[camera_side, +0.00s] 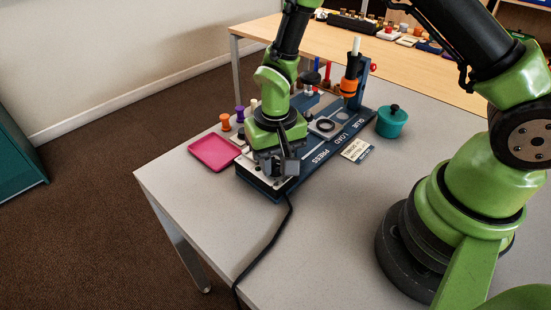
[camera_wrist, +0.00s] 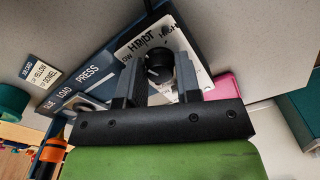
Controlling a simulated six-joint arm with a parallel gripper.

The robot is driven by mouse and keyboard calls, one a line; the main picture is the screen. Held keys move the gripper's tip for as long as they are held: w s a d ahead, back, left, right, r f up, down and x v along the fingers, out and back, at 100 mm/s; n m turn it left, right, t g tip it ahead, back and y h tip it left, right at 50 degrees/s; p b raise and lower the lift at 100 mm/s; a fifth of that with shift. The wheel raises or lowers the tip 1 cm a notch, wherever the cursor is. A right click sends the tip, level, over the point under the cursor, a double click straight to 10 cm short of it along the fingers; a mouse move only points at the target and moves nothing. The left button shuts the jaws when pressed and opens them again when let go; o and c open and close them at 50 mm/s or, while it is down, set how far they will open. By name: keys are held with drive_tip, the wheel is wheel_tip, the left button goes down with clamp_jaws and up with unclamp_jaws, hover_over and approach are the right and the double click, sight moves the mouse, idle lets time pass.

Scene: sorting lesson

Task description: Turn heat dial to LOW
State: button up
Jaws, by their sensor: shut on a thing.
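The heat dial (camera_wrist: 157,70) is a black round knob with a light pointer mark, set in a white plate (camera_wrist: 132,45) with LOW, HEAT and HIGH lettering, partly covered. My gripper (camera_wrist: 160,76) has its two grey fingers on either side of the dial and is shut on it. In the side view my gripper (camera_side: 281,165) points down at the near end of the dark blue press base (camera_side: 318,158); the dial is hidden there behind the fingers. I cannot tell exactly which setting the pointer marks.
A pink tray (camera_side: 214,152) lies just left of the base. A teal pot (camera_side: 391,121) and a label card (camera_side: 357,150) are on its right. Several spools stand behind the tray. A black cable (camera_side: 267,240) runs over the table's front edge. The grey table (camera_side: 330,225) is clear in front.

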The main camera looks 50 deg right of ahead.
sight(275, 163)
drive_tip(key=o, duration=0.6)
drive_tip(key=shift+r, duration=0.15)
wheel_tip(275, 163, up, 10)
drive_tip(key=shift+f, duration=0.1)
